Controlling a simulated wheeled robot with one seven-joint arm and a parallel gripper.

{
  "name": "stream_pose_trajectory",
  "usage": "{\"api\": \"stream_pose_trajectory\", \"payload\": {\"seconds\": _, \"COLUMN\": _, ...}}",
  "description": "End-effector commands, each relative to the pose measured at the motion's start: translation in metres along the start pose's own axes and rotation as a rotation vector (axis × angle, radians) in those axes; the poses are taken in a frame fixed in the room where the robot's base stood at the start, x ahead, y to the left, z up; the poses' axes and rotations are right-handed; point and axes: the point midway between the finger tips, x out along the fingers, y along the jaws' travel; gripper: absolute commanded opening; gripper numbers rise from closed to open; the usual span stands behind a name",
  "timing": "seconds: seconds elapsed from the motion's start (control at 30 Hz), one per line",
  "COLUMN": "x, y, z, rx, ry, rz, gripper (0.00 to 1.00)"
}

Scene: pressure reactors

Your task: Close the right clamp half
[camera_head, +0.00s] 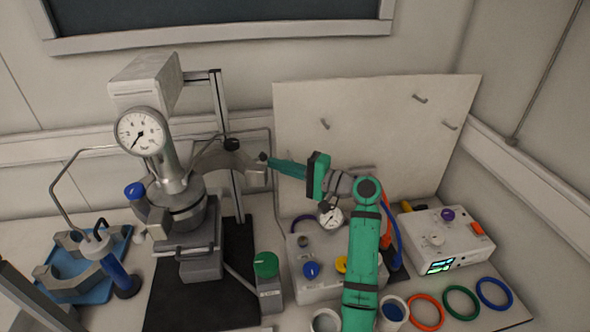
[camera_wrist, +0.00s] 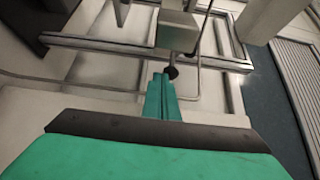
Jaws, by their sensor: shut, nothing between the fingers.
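The reactor (camera_head: 175,205) stands left of centre in the head view, with a round pressure gauge (camera_head: 140,131) above it. A grey curved piece, apparently the right clamp half (camera_head: 228,161), sticks out to the right of the reactor near the stand post, with a squarish end block (camera_head: 256,178). My gripper (camera_head: 264,158) reaches in from the right, its tips at this piece's right end. In the wrist view my gripper (camera_wrist: 161,78) is shut and empty. Its tips are close to a dark knob (camera_wrist: 171,72) below a grey block (camera_wrist: 177,31); I cannot tell whether they touch.
A blue tray (camera_head: 117,256) with grey parts lies at the left. A control box (camera_head: 320,289) with coloured knobs stands below my arm. A white device (camera_head: 445,238) and coloured rings (camera_head: 461,302) are at the right. A pale board (camera_head: 380,115) stands behind my arm.

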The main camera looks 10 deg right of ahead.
Motion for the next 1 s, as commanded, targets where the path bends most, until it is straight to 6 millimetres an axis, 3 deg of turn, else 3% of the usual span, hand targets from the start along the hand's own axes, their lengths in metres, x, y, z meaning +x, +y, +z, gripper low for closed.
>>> {"api": "stream_pose_trajectory", "payload": {"seconds": 0.33, "x": -0.017, "y": 0.0, "z": 0.032, "rx": 0.0, "ry": 0.005, "rz": 0.0, "gripper": 0.0}}
{"api": "stream_pose_trajectory", "payload": {"seconds": 0.8, "x": -0.017, "y": 0.0, "z": 0.037, "rx": 0.0, "ry": 0.004, "rz": -0.001, "gripper": 0.0}}
{"api": "stream_pose_trajectory", "payload": {"seconds": 1.0, "x": -0.026, "y": 0.0, "z": 0.039, "rx": -0.001, "ry": 0.041, "rz": -0.001, "gripper": 0.0}}
